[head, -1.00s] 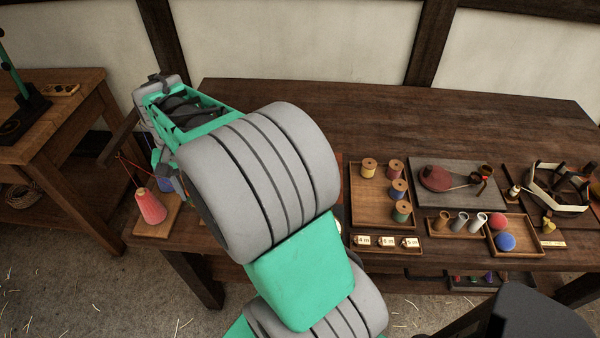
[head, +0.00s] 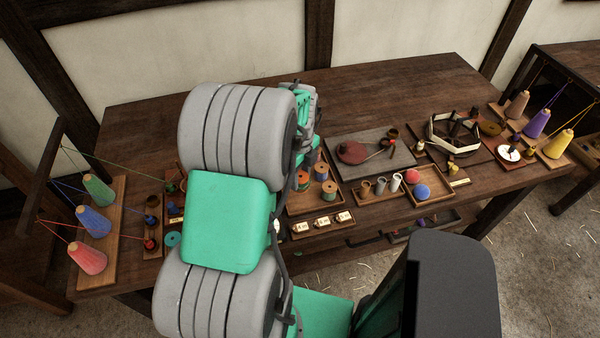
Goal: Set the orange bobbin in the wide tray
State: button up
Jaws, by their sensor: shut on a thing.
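My gripper (head: 304,152) is over the left part of a wooden tray (head: 300,208) that holds bobbins, mostly hidden behind my own arm. An orange bobbin (head: 303,180) shows just below it, at the tray's left side. My gripper appears shut on this bobbin; the fingertips are too small and covered to see clearly. I cannot tell whether the bobbin touches the tray floor. Other bobbins, one with a blue winding (head: 321,171) and one in front of it (head: 329,190), stand along the tray's right side. The tray's back left is hidden.
A grey slab (head: 345,140) with a dark red disc lies behind right. A smaller tray (head: 443,188) with a red and a blue ball is to the right. Labelled tags (head: 322,223) lie in front. Thread cones (head: 92,222) stand at the left. The table's back is clear.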

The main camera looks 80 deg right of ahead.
aim_at(300, 188)
jog(key=shift+f+b, duration=1.95)
jog(key=shift+f, duration=0.9)
jog(key=shift+f, duration=0.15)
jog(key=shift+f+b, duration=0.65)
jog(key=shift+f, duration=0.15)
jog(key=shift+f, duration=0.15)
jog(key=o, duration=1.1)
jog(key=shift+c, duration=0.2)
jog(key=shift+o, duration=0.5)
jog(key=o, duration=0.3)
